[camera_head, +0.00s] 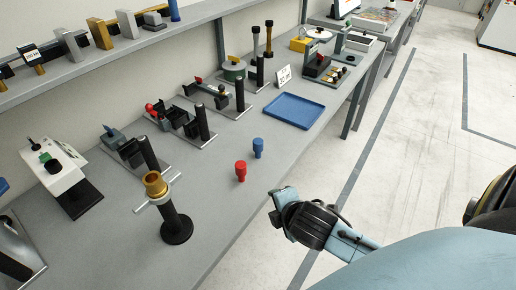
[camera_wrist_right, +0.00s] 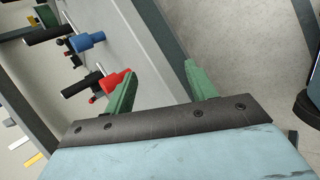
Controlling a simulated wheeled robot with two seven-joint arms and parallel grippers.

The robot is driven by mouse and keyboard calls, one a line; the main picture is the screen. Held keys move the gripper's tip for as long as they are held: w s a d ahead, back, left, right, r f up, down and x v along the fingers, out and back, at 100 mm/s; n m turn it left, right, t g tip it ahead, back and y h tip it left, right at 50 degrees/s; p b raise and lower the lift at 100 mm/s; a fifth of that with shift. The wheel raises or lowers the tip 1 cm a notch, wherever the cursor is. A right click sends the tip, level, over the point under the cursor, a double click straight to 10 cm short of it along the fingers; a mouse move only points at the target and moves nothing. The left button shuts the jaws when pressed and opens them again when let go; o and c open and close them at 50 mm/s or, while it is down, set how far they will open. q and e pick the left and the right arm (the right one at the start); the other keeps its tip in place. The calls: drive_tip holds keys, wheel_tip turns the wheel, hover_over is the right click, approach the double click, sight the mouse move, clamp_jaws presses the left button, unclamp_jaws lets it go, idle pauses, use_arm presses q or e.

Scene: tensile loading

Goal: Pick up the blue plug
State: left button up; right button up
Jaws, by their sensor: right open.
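The blue plug (camera_head: 258,147) stands upright on the grey workbench (camera_head: 215,222), just behind the red plug (camera_head: 240,170). In the right wrist view the blue plug (camera_wrist_right: 88,41) is at the upper left, outside the jaws. The red plug (camera_wrist_right: 113,82) shows there beside the left green finger and is partly covered by it. My right gripper (camera_head: 283,205) is at the bench's front edge, to the right of both plugs and apart from the blue one. In the wrist view my right gripper (camera_wrist_right: 160,72) has its fingers wide apart with nothing between them. My left gripper is out of view.
A blue tray (camera_head: 294,110) lies behind the plugs near the front edge. A black stand with a gold cup (camera_head: 156,185) is to their left. Several black fixtures (camera_head: 185,120) line the bench's wall side. The bench around the plugs is clear; open floor (camera_head: 425,120) lies right.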

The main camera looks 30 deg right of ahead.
drive_tip(key=w+d+r+n+t, duration=0.2)
drive_tip(key=w+d+n+t, duration=0.1)
drive_tip(key=w+n, duration=0.4)
drive_tip(key=n+t, duration=0.2)
drive_tip(key=n, duration=0.8)
approach(258, 150)
drive_tip(key=shift+s+d+f+y, duration=0.1)
drive_tip(key=shift+s+y, duration=0.2)
drive_tip(key=shift+y, duration=0.1)
drive_tip(key=shift+w+d+n, duration=0.2)
drive_tip(key=shift+w+n, duration=0.15)
drive_tip(key=shift+n, duration=0.15)
drive_tip(key=shift+w+d+n, duration=0.15)
drive_tip(key=shift+w+n, duration=0.1)
drive_tip(key=shift+n, duration=0.05)
drive_tip(key=b+x, duration=0.1)
drive_tip(key=x, duration=0.6)
drive_tip(key=shift+w+f, duration=0.1)
drive_tip(key=shift+w, duration=0.25)
drive_tip(key=shift+d+f+b+x, duration=0.15)
drive_tip(key=shift+b+x, duration=0.2)
drive_tip(key=shift+x, duration=0.95)
drive_tip(key=shift+d+f+b+x, duration=0.15)
drive_tip(key=shift+b+x, duration=0.2)
drive_tip(key=shift+x, duration=0.95)
drive_tip(key=shift+s, duration=0.15)
